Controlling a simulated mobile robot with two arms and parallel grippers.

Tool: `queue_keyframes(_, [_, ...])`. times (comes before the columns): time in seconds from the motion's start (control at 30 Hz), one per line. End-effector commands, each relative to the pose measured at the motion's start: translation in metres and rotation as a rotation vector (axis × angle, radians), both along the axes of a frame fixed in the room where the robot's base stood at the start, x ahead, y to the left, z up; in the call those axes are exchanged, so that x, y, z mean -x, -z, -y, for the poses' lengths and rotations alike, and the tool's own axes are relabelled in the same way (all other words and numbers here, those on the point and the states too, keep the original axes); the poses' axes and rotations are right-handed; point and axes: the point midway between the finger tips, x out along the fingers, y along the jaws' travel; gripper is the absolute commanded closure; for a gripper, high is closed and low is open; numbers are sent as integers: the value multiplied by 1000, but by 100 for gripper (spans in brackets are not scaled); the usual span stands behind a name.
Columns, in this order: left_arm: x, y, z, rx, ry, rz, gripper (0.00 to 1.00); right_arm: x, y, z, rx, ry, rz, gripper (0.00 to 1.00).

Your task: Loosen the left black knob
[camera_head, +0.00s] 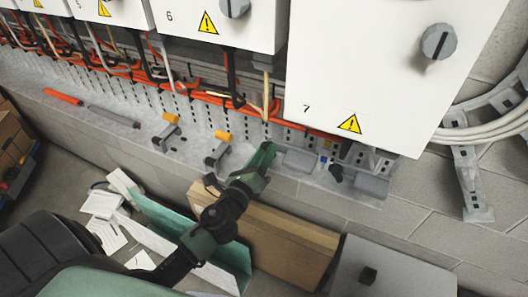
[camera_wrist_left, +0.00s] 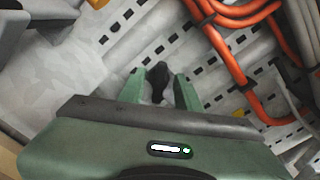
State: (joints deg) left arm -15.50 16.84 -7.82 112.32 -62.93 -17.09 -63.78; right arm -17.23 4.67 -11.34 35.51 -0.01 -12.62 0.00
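My left gripper (camera_head: 268,152) reaches over the grey perforated ledge below the cabinets, with its green fingers pointing away from me. In the left wrist view, a black knob (camera_wrist_left: 157,76) shows between the two green fingers of the left gripper (camera_wrist_left: 160,88). The fingers are apart, with narrow gaps on both sides of the knob; I cannot tell whether its depth matches the fingertips. In the head view this knob is hidden by the gripper. Another black knob (camera_head: 336,173) stands on the ledge further right. My right gripper is not in view.
Orange cables (camera_head: 215,98) run along the ledge behind; they also show in the left wrist view (camera_wrist_left: 238,70). Grey clamps with orange tops (camera_head: 218,150) stand left of the gripper. Cabinet 7 (camera_head: 390,70) overhangs at right. A cardboard box (camera_head: 280,235) lies below.

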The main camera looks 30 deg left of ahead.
Motion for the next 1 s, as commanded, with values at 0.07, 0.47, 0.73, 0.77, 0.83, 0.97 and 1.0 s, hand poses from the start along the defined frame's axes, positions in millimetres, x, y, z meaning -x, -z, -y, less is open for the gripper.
queue_keyframes(0.07, [0, 0, 0, 0, 1, -1, 66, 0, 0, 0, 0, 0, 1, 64])
queue_keyframes(0.47, [0, 0, 0, 1, 0, 0, 100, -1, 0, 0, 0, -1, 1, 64])
queue_keyframes(0.73, [0, 1, -1, 49, -1, 2, 100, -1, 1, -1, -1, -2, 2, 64])
queue_keyframes(0.77, [0, 1, -1, 62, -2, 2, 100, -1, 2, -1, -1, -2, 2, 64])
queue_keyframes(0.83, [0, 1, -1, 97, -2, 5, 100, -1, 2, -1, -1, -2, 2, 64])
queue_keyframes(0.97, [0, 2, -1, 188, -1, 11, 100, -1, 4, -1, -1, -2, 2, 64])
queue_keyframes(1.0, [0, 2, -1, 220, -1, 13, 100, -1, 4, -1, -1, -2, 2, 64])
